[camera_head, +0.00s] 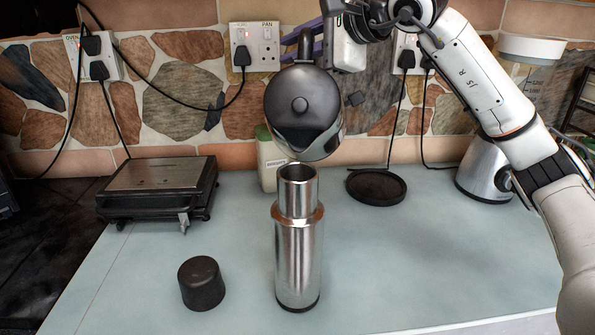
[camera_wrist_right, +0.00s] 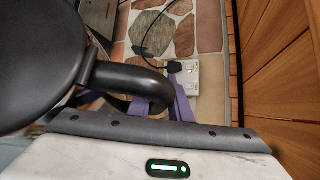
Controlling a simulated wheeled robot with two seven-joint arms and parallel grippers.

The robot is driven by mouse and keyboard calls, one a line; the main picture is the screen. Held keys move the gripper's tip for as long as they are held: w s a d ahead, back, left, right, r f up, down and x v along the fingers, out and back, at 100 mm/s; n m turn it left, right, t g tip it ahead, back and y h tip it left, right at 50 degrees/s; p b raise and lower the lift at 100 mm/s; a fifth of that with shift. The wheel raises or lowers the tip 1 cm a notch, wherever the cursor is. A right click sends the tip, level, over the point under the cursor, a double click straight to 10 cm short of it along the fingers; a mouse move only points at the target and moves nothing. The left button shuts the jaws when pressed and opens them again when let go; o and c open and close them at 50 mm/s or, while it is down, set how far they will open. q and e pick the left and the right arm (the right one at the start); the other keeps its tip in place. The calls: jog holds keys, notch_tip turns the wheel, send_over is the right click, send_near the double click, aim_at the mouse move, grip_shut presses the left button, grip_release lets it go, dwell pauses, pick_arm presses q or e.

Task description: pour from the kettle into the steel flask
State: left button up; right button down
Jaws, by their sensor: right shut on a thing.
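The dark grey kettle (camera_head: 303,105) is in the air above the counter, tilted with its lid facing the head camera. My right gripper (camera_head: 318,45) is shut on the kettle's handle; the right wrist view shows the black handle (camera_wrist_right: 130,78) between purple fingers (camera_wrist_right: 160,104). The open steel flask (camera_head: 298,245) stands upright on the counter, just below the kettle, with its mouth under the kettle's lower edge. Any liquid stream cannot be made out. The flask's dark cap (camera_head: 201,283) lies on the counter to its left. My left gripper is out of view.
A sandwich press (camera_head: 158,178) stands at the left. A pale green-lidded container (camera_head: 268,160) is behind the flask. The black round kettle base (camera_head: 376,187) and a blender (camera_head: 487,170) are to the right. Cables hang from wall sockets. The front right counter is clear.

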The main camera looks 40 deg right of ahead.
jog(key=shift+s+a+r+n+t+b, duration=0.15)
jog(key=shift+s+a+r+t+b, duration=0.1)
jog(key=shift+r, duration=0.3)
jog(key=shift+s+a+r+n+t+b, duration=0.15)
jog(key=shift+s+r+t, duration=0.1)
jog(key=shift+r, duration=0.25)
dwell(0.5)
jog(key=shift+s+a+r+n+t+h+b, duration=0.15)
jog(key=shift+s+a+r+n+t+b, duration=0.15)
jog(key=shift+s+a+r, duration=0.2)
jog(key=shift+s+a+r+n+t+h+b, duration=0.15)
jog(key=shift+s+a+r+n+t+b, duration=0.15)
jog(key=shift+r, duration=0.3)
dwell(1.2)
jog(key=shift+n+t, duration=0.5)
jog(key=shift+t, duration=0.2)
jog(key=shift+s+a+r+b, duration=0.35)
jog(key=shift+s+a+r, duration=0.25)
jog(key=shift+s, duration=0.2)
jog(key=shift+s+a+r+b, duration=0.35)
jog(key=shift+s+a+r, duration=0.1)
jog(key=shift+s+a, duration=0.3)
dwell(1.9)
